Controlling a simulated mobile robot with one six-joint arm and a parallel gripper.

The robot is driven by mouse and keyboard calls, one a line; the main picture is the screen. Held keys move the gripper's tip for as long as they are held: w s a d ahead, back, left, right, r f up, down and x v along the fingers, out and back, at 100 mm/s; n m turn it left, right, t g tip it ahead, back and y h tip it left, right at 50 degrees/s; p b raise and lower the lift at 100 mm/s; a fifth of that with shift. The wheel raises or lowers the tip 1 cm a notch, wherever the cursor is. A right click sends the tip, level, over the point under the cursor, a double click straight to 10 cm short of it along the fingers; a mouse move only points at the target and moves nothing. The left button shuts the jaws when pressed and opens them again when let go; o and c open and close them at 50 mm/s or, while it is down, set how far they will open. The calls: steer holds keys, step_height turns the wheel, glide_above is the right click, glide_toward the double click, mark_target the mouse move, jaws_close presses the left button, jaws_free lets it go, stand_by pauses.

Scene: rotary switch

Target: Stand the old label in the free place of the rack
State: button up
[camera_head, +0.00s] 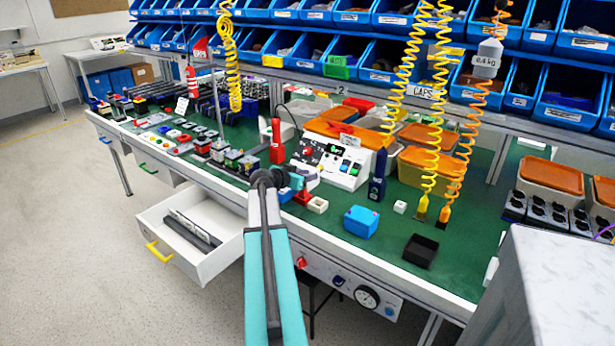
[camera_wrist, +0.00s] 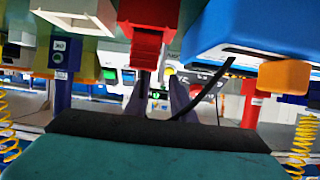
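My gripper (camera_head: 297,181) is at the front part of the green bench, close to a small red stand (camera_head: 303,197) and beside the white control box. In the wrist view two dark fingers (camera_wrist: 160,104) stand apart, with the background showing between them. I see nothing held. A red part (camera_wrist: 147,42) hangs into that view just above the fingers. It seems to be the red stand, seen upside down. I cannot make out the old label or the rack with certainty. The open drawer (camera_head: 153,218) holds dark long pieces (camera_head: 192,232), too small to identify.
A blue box (camera_head: 361,221), a black open tray (camera_head: 420,250), a white hollow block (camera_head: 318,205) and a dark blue upright device (camera_head: 377,180) are near my gripper. The white control box (camera_head: 344,168) stands behind it. Coiled cords (camera_head: 437,130) hang at right. A grey block (camera_head: 560,290) fills the lower right.

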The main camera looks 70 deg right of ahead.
steer(key=shift+r, duration=0.2)
steer(key=b+v, duration=0.1)
steer(key=v, duration=1.1)
steer(key=shift+o, duration=0.6)
